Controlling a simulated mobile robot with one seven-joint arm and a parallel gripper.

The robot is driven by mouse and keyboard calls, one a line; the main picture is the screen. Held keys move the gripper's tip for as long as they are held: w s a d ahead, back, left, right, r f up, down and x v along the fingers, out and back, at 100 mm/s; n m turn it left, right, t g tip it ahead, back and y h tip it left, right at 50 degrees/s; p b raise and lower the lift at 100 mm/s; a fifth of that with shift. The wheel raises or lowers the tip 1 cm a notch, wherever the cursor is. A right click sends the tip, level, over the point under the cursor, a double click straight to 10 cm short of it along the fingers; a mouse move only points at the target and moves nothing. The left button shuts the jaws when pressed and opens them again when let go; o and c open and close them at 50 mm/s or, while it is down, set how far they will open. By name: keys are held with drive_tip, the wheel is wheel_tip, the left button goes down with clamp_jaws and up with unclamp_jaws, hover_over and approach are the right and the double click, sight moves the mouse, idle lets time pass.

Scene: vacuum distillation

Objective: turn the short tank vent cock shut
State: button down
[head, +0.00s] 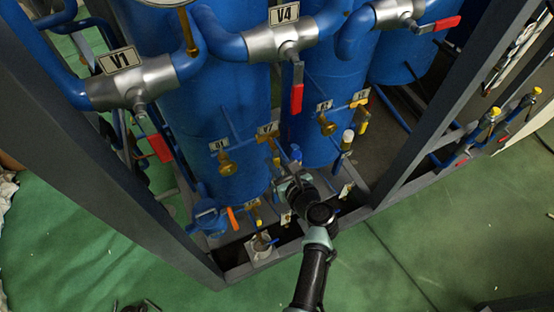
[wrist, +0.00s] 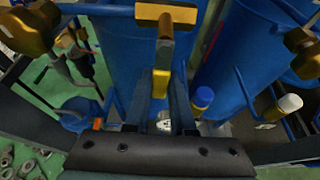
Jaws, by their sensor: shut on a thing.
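A small brass cock with a yellow lever (head: 275,150) sits between the two blue tanks, under a small tag (head: 267,129) that I cannot read for sure. In the head view its lever points downward. My gripper (head: 281,172) reaches up to it from below. In the wrist view the brass body (wrist: 166,22) is at top centre, and its yellow lever (wrist: 161,82) lies between my two dark fingers (wrist: 165,105). My gripper is shut on this lever. The lever's tip is partly hidden by the fingers.
Other brass cocks stand close by, at left (head: 227,166) and right (head: 327,125). Red-handled valves (head: 296,98) hang from the upper pipes. A blue-capped part (wrist: 203,97) and a white-capped one (wrist: 289,103) are right of my fingers. Grey frame posts (head: 430,110) flank the tanks.

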drive_tip(key=c, duration=0.8)
unclamp_jaws()
drive_tip(key=shift+o, duration=0.2)
drive_tip(key=shift+s, duration=0.1)
drive_tip(key=v, duration=1.2)
drive_tip(key=shift+s+d, duration=0.25)
drive_tip(key=shift+s, duration=0.05)
drive_tip(key=shift+r, duration=0.1)
